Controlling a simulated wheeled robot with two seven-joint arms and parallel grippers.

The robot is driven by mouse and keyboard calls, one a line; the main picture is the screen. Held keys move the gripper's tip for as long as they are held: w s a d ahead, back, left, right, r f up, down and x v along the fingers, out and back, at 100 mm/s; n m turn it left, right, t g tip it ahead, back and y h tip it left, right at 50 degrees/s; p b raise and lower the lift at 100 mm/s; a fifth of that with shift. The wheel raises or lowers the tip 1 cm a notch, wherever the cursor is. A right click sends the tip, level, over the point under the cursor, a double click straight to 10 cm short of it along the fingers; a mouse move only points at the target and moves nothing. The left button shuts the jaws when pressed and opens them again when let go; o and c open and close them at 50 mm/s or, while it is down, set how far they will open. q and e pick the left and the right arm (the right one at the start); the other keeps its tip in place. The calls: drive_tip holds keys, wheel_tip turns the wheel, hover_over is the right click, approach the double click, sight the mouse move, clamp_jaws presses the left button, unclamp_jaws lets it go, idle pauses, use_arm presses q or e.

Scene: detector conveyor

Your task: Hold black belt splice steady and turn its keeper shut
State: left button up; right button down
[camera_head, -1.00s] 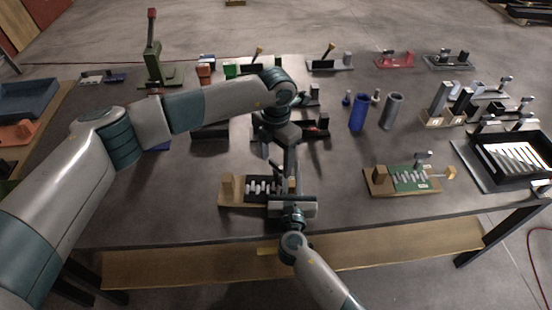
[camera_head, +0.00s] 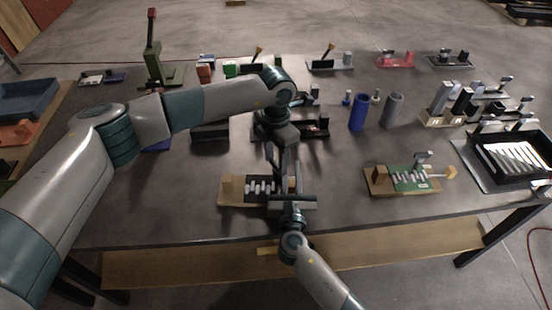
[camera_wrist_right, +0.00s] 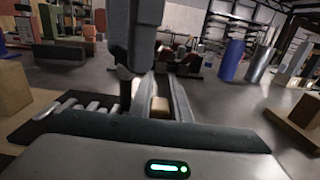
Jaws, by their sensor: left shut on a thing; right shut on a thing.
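The black belt splice (camera_head: 251,197) sits near the table's front edge, with a row of pale rollers and a wooden block at its left end. My left gripper (camera_head: 277,172) reaches down over the splice's right part and is shut on a part hidden by its fingers. My right gripper (camera_head: 291,184) comes from the front and is shut at the right end of the splice. In the right wrist view, a small wooden piece (camera_wrist_right: 160,107) shows between the right fingers, beside the rollers (camera_wrist_right: 72,108). I cannot make out the keeper or its angle.
A similar green splice on a wooden base (camera_head: 410,178) stands to the right. Blue (camera_head: 359,112) and grey (camera_head: 392,110) cylinders stand behind it. A black tray with pale slats (camera_head: 505,150) is at the far right. The table between the two splices is clear.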

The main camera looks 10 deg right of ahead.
sight(276, 163)
use_arm(q)
drive_tip(key=m, duration=0.7)
idle(0.5)
drive_tip(key=o, duration=1)
drive_tip(key=shift+o, duration=0.2)
drive_tip(key=shift+r, duration=0.1)
wheel_tip(276, 163, up, 12)
use_arm(e)
drive_tip(key=c, duration=1.6)
unclamp_jaws()
drive_tip(key=shift+s, duration=0.1)
